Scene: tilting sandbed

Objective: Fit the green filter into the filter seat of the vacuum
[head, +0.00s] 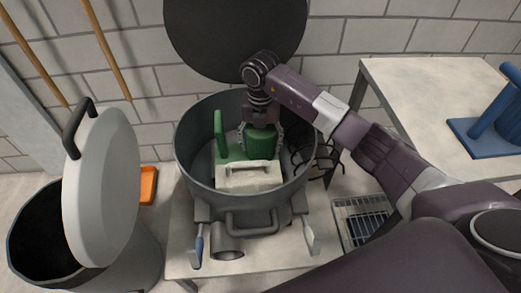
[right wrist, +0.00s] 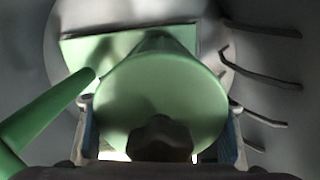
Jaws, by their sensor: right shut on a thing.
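The green filter (head: 262,140), a ribbed cylinder, is inside the open grey drum of the vacuum (head: 250,205). My right gripper (head: 261,133) reaches down from above and is shut on it. The filter's round green end (right wrist: 150,95) fills the middle of the right wrist view, between the fingers of my right gripper (right wrist: 160,140). A green post (head: 219,134) and a flat green plate (right wrist: 85,55) are beside and beyond the filter. I cannot tell the filter seat apart or whether the filter touches it. My left gripper is not in view.
A pale block with a handle (head: 248,178) is in the drum's front. Dark wire hooks (head: 322,160) are at its right. A bin (head: 30,235) with a tilted pale lid (head: 105,190) stands left. A table (head: 430,90) with a blue stand (head: 485,135) is right.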

